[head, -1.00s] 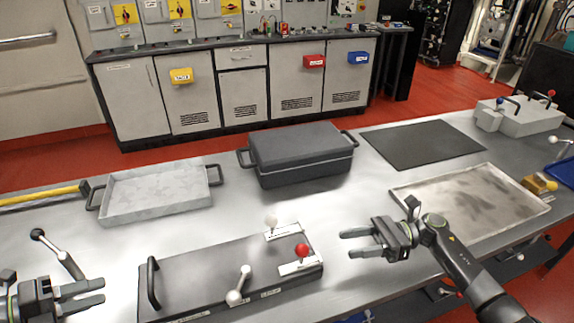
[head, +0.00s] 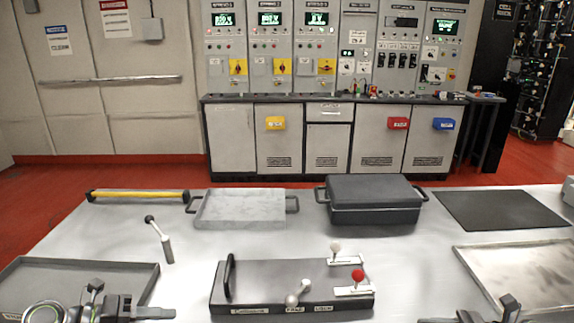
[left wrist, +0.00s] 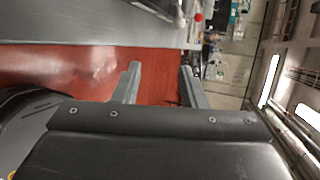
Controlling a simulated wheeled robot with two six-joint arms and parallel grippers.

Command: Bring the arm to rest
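My left gripper (head: 150,311) is at the bottom left of the head view, at the near edge by a dark-rimmed tray. In the left wrist view its two grey fingers (left wrist: 160,88) stand apart, with only red floor between them. My right gripper (head: 440,320) is at the bottom right of the head view, mostly cut off by the frame, so its opening cannot be judged. The dark lever box (head: 255,290) lies between the grippers, with a red knob (head: 358,275) and pale knobs. Neither gripper is seen touching it.
A dark-rimmed tray (head: 152,280) lies near my left gripper. A grey tray (head: 240,222), a dark lidded case (head: 370,212), a yellow bar (head: 138,196) and a black mat (head: 500,224) line the table's far side. Another tray (head: 459,252) is at right. The floor beyond is clear.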

